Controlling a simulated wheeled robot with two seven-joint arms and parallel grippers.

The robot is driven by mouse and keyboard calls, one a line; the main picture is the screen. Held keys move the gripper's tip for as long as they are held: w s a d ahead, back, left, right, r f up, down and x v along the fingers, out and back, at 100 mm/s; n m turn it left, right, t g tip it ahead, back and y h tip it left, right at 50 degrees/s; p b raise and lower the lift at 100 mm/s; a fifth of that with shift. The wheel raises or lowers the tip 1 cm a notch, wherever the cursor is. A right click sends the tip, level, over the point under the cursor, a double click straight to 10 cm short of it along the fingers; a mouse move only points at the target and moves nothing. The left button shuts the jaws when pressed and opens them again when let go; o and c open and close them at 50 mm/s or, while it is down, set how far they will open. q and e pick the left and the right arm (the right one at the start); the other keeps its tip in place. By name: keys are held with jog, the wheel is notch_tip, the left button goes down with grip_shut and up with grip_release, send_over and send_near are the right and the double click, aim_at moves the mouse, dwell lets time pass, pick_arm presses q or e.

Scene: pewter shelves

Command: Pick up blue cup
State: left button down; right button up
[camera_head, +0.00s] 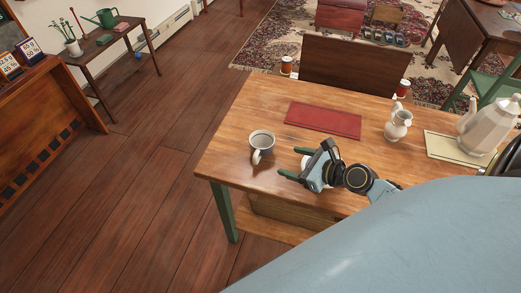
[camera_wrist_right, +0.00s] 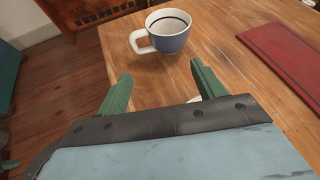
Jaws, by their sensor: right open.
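The blue cup (camera_head: 262,141) stands upright on the wooden table near its left edge. It is blue outside with a white inside and a white handle. In the right wrist view the cup (camera_wrist_right: 168,30) stands ahead of the fingers, with its handle to the left. My right gripper (camera_head: 295,164) is open and empty, above the table to the right of and nearer than the cup. In the right wrist view its two green fingers (camera_wrist_right: 160,88) are apart and do not touch the cup. My left gripper does not show.
The table (camera_head: 229,140) also holds a red folder (camera_head: 323,119), a small pitcher (camera_head: 398,125) and a large coffee pot (camera_head: 489,125). A white item partly hidden by my right gripper lies below it. A chair back (camera_head: 348,66) stands at the far edge. The tabletop around the cup is clear.

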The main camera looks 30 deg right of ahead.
aim_at(271, 149)
jog(key=shift+w+d+r+m, duration=0.25)
jog(key=shift+d+m, duration=0.2)
jog(key=shift+m, duration=0.15)
jog(key=shift+w+d+m+t, duration=0.1)
jog(key=shift+w+m+t, duration=0.2)
jog(key=b+x, duration=0.1)
jog(key=x, duration=0.5)
jog(key=shift+w+f, duration=0.2)
jog(key=shift+w, duration=0.1)
jog(key=shift+w+a+f, duration=0.2)
jog(key=shift+w, duration=0.2)
jog(key=b+x, duration=0.2)
jog(key=x, duration=0.3)
jog(key=shift+f, duration=0.1)
jog(key=shift+w, duration=0.1)
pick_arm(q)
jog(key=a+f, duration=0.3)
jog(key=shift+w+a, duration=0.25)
pick_arm(e)
jog(key=c, duration=0.7)
